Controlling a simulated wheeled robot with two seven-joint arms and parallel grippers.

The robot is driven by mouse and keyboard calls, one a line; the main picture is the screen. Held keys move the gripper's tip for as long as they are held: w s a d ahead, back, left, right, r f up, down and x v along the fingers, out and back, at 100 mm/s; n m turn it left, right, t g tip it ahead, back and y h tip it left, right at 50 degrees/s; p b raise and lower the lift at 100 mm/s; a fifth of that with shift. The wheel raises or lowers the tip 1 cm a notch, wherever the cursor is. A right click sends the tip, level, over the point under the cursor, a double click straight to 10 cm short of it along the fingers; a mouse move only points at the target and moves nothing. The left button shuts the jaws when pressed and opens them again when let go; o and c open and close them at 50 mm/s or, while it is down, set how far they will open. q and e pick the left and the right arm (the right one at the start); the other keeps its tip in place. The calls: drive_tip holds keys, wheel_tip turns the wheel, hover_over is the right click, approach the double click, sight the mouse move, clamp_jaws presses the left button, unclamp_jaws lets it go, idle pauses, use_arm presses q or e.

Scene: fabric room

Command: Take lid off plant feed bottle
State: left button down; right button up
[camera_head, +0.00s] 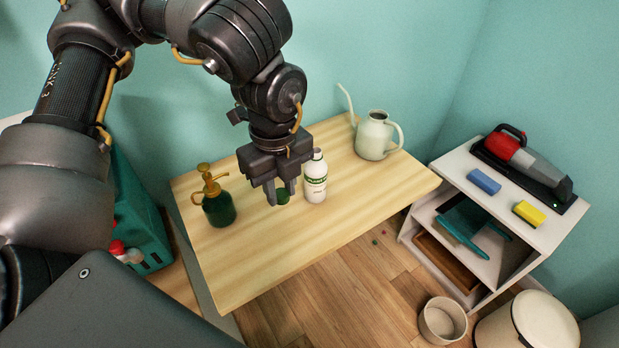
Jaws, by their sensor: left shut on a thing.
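The plant feed bottle (315,182), white with a green-and-white label, stands upright on the wooden table (260,262). Its narrow white top shows no green lid on it. My left gripper (281,194) points down just left of the bottle, above the table. It is shut on a small green lid (283,196) between its fingertips. The lid is apart from the bottle. The upper part of the lid is partly hidden by the fingers. My right gripper is not in view.
A green spray bottle (218,208) with an amber pump stands left of the gripper. A pale watering can (373,137) stands at the table's back right. A white shelf (455,168) with a handheld vacuum and sponges is at the right. The table's front is clear.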

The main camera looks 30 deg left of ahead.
use_arm(q)
drive_tip(key=shift+a, duration=0.1)
drive_tip(key=w+a+f, duration=0.2)
drive_tip(key=w+f, duration=0.1)
drive_tip(key=w+a+f+p, duration=0.1)
drive_tip(key=w+a+f, duration=0.1)
drive_tip(key=w, duration=0.2)
drive_tip(key=w+a+f+p, duration=0.1)
drive_tip(key=w+a+f, duration=0.1)
drive_tip(key=w+f, duration=0.1)
drive_tip(key=shift+w+a+f, duration=0.25)
drive_tip(key=shift+w+f, duration=0.05)
drive_tip(key=shift+w, duration=0.15)
drive_tip(key=shift+w+a+f, duration=0.25)
drive_tip(key=shift+w+f, duration=0.2)
drive_tip(key=shift+f, duration=0.15)
wheel_tip(320, 180, down, 3)
drive_tip(key=shift+w+a+f+p, duration=0.1)
drive_tip(key=shift+w+f+p, duration=0.1)
drive_tip(key=shift+p, duration=0.15)
drive_tip(key=shift+s, duration=0.1)
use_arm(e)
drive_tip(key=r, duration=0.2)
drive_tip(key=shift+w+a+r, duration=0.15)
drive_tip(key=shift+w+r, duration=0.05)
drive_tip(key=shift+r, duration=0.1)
